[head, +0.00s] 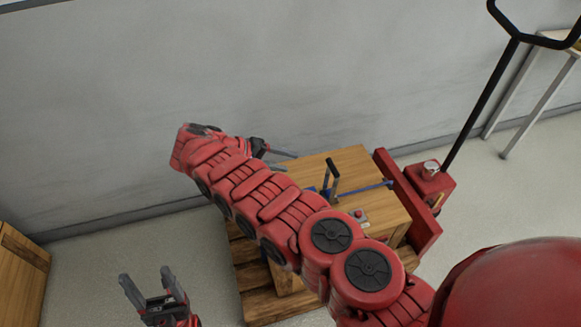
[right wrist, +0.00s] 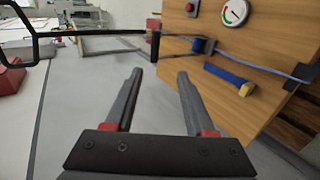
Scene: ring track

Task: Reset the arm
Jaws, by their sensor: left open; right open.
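My red right arm reaches across the head view from the lower right to the upper left. Its gripper (head: 286,159) is open above the far left edge of a wooden box (head: 380,205). In the right wrist view the right gripper (right wrist: 159,75) has its two dark fingers apart, with nothing between them. My left gripper (head: 145,274) is open and empty, low at the left of the head view, above the floor. The box top carries a black lever (head: 331,174), a blue bar (head: 365,189) and a red button (head: 358,213). My right arm hides part of the box.
The box stands on a wooden pallet (head: 255,306) by a red pallet jack (head: 412,200) with a black handle. A grey wall (head: 200,70) runs behind. In the right wrist view, the box face shows a gauge (right wrist: 234,13) and a blue-yellow handle (right wrist: 229,79).

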